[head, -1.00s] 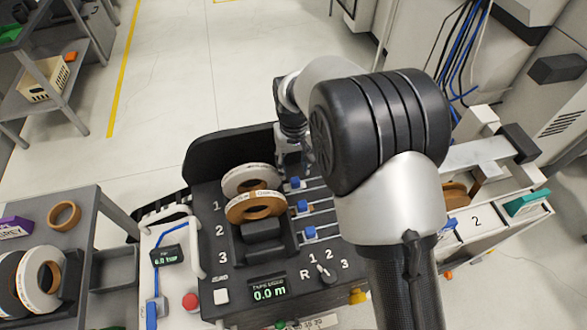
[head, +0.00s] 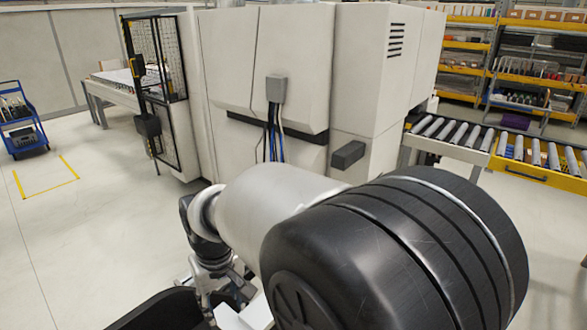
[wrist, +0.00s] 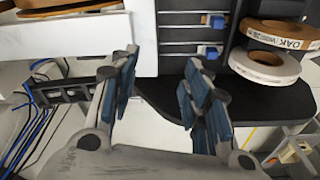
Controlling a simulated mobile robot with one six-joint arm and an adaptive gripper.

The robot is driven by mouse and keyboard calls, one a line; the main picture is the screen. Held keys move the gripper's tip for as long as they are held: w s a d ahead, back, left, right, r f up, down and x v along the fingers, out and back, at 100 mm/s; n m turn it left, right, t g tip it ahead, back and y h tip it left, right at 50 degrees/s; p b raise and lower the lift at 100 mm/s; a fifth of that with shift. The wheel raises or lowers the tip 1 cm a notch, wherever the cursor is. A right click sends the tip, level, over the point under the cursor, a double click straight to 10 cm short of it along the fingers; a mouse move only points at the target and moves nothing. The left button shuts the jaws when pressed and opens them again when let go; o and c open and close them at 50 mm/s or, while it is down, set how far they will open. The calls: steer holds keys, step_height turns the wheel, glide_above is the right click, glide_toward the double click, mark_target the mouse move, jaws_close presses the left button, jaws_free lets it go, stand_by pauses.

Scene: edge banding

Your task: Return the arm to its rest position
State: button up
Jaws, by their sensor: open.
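My gripper (wrist: 160,88) is open in the wrist view. Its two blue-padded fingers stand apart, with nothing between them. My arm (head: 270,205) fills the lower middle and right of the head view, folded with a large black joint close to the camera. The gripper itself cannot be made out there. In the wrist view, a white edge-band roll (wrist: 264,69) and a brown roll marked OAK (wrist: 278,35) sit at the upper right, apart from the fingers.
Blue sliders (wrist: 210,51) on rails lie beyond the fingers. A white box-like part (wrist: 75,38) is at the upper left. In the head view, a large cream machine (head: 260,75) stands ahead, a roller conveyor (head: 460,130) right, a blue cart (head: 20,120) left. Open floor lies left.

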steer(key=s+d+r+m+t, duration=0.1)
steer(key=s+d+r+m, duration=0.15)
steer(key=d+r, duration=0.45)
steer(key=s+d+r+m+t, duration=0.1)
steer(key=s+d+r, duration=0.25)
steer(key=d, duration=0.75)
steer(key=s+d+f+m+t, duration=0.1)
steer(key=s+d+m, duration=0.2)
steer(key=s+d, duration=0.8)
steer(key=shift+s+f+m+h, duration=0.2)
steer(key=shift+s+m+h, duration=0.2)
steer(key=shift+s, duration=0.35)
